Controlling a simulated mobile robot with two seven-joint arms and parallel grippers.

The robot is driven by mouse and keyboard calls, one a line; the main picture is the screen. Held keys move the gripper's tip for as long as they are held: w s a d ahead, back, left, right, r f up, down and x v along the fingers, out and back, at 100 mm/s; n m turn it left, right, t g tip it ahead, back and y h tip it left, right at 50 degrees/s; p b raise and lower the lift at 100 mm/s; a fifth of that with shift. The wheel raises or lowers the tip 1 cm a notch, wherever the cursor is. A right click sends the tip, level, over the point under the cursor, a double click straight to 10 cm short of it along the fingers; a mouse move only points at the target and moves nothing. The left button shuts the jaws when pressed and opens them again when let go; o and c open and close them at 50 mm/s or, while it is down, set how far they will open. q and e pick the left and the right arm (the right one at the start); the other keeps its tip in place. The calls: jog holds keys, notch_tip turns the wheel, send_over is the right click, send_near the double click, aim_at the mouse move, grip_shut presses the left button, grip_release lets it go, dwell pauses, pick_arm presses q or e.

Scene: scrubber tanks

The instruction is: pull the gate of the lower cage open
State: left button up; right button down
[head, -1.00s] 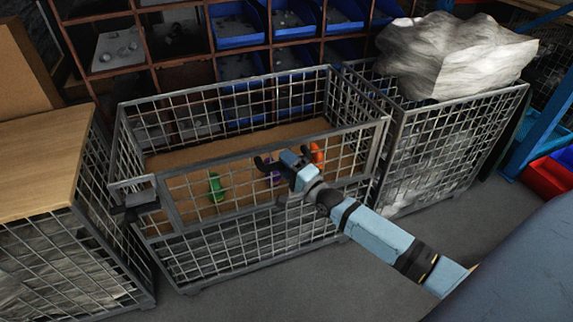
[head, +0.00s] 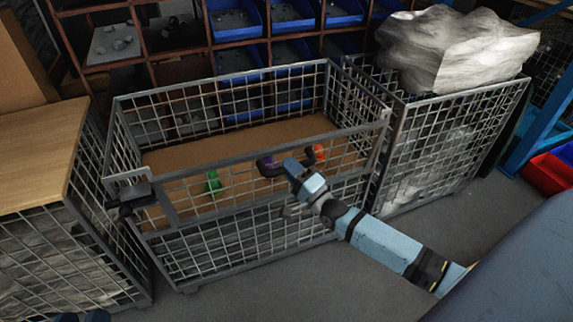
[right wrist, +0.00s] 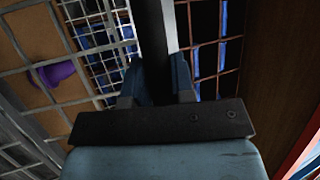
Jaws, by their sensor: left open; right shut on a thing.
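The lower cage (head: 250,236) is a grey wire-mesh crate in the middle of the head view. Its gate (head: 182,205) is the upper part of the front wall and carries a dark U-shaped handle (head: 270,169). My right gripper (head: 294,168) is at this handle, its arm coming from the lower right. In the right wrist view its blue fingers (right wrist: 158,85) are shut on a dark bar (right wrist: 153,40), which appears to be the handle. My left gripper (head: 82,317) barely shows at the bottom left edge, open and away from the cage; most of it is hidden.
Inside the cage lie a green thing (head: 213,183), a purple thing (head: 266,161) and an orange thing (head: 319,152). A wood-topped cage (head: 35,165) stands left. A cage with a pale wrapped block (head: 455,50) stands right. The floor in front (head: 270,290) is clear.

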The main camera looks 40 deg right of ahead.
pick_arm(q)
notch_tip(320, 180, down, 9)
jog(key=w+m+g+b, duration=0.1)
jog(key=m+g+b, duration=0.1)
jog(key=b, duration=0.7)
jog(key=shift+w+f+m+g, duration=0.2)
jog(key=shift+w+m+g, duration=0.15)
jog(key=shift+g, duration=0.15)
pick_arm(e)
jog(key=s+a+f+n+t+y, duration=0.1)
jog(key=s+f, duration=0.5)
jog(key=f, duration=0.3)
jog(key=s+a+f+n+t+y, duration=0.1)
jog(key=s+a+f+n+t, duration=0.1)
jog(key=s+f, duration=0.5)
notch_tip(320, 180, down, 2)
jog(key=shift+f+y, duration=0.1)
jog(key=shift+y, duration=0.3)
pick_arm(q)
jog(key=shift+f, duration=0.1)
pick_arm(e)
jog(key=shift+w+d, duration=0.1)
jog(key=c, duration=1)
grip_release()
jog(key=shift+w, duration=0.1)
pick_arm(q)
jog(key=shift+f, duration=0.1)
pick_arm(e)
jog(key=shift+s, duration=0.2)
